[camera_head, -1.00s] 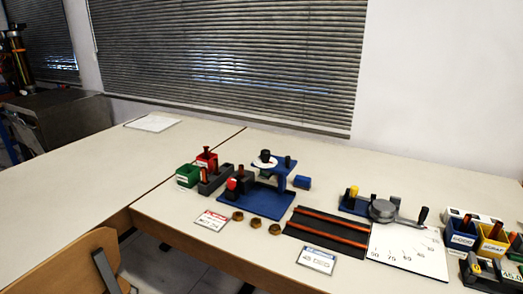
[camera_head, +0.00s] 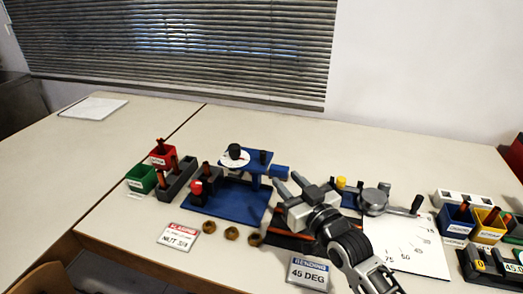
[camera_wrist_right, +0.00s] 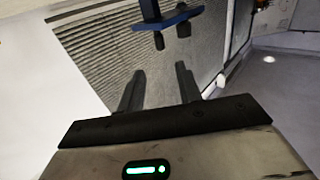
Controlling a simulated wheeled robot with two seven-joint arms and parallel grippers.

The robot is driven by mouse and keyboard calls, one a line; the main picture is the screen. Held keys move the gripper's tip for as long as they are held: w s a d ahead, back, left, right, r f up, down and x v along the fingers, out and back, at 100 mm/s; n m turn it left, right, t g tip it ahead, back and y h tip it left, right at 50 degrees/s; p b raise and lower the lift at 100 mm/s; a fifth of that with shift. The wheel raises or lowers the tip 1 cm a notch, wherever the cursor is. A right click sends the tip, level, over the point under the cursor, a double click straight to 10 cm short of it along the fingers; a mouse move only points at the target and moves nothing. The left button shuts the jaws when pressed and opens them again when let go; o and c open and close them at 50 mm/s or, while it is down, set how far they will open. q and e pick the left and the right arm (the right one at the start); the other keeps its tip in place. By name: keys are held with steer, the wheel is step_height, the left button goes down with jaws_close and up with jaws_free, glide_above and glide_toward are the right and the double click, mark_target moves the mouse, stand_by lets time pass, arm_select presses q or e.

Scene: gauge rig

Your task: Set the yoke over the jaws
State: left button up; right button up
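The blue gauge rig (camera_head: 228,207) stands on the table left of my right gripper. Its raised blue plate (camera_head: 262,156) carries a white dial (camera_head: 233,160) and dark knobs. This raised plate seems to show upside down at the top of the right wrist view (camera_wrist_right: 168,20). I cannot tell for sure which parts are the yoke and the jaws. My right gripper (camera_head: 289,184) is open and empty, right of the rig's base and apart from it. Its two fingers also show spread in the right wrist view (camera_wrist_right: 160,84). My left gripper is not in view.
Green (camera_head: 141,180) and red (camera_head: 163,155) bins stand left of the rig. Several brown nuts (camera_head: 231,233) lie in front. A grey lever device (camera_head: 373,201) and a white angle sheet (camera_head: 420,245) are at the right. The table behind the rig is clear.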

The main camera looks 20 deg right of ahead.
mark_target(265, 156)
steer(key=w, duration=0.4)
steer(key=w+a, duration=0.1)
steer(key=w, duration=0.3)
steer(key=w+a, duration=0.1)
steer(key=w, duration=0.3)
steer(key=shift+w+a+f, duration=0.1)
steer(key=shift+w+a, duration=0.1)
steer(key=shift+w, duration=0.05)
steer(key=shift+a, duration=0.1)
jaws_close()
